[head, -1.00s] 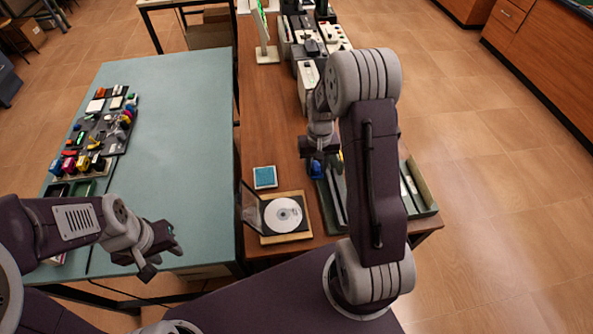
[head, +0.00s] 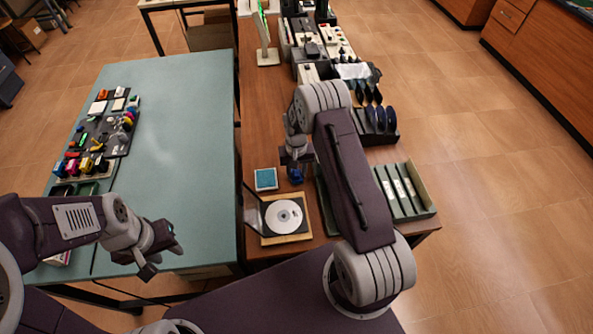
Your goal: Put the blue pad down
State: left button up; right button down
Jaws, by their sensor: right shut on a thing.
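The blue pad (head: 296,175) is a small dark blue piece at the tip of my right gripper (head: 295,164), which is shut on it. The gripper points down over the brown table, just right of a teal square with a pale border (head: 265,179). The gripper hides most of the pad, and I cannot tell whether the pad touches the table. My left gripper (head: 164,257) is empty and open, over the front right of the green-topped table.
A disc (head: 283,216) lies in an open case (head: 296,237) in front of the teal square. A file tray (head: 422,187) and a dark rack (head: 378,138) stand to the right. Boxes (head: 320,42) fill the back. The green tabletop (head: 180,120) is mostly clear.

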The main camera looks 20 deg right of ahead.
aim_at(296, 172)
jog(key=shift+f, duration=0.1)
jog(key=c, duration=0.9)
grip_release()
jog(key=shift+c, duration=0.2)
notch_tip(296, 172, up, 12)
jog(key=b, duration=0.1)
jog(key=shift+r, duration=0.2)
jog(key=s+a+r+n, duration=0.1)
jog(key=s+a+r, duration=0.1)
jog(key=s, duration=0.8)
jog(key=s+a+r+n+t, duration=0.1)
jog(key=s+a+r, duration=0.1)
jog(key=s, duration=0.8)
jog(key=shift+a+r+n, duration=0.15)
jog(key=shift+a+n, duration=0.25)
jog(key=shift+a, duration=0.4)
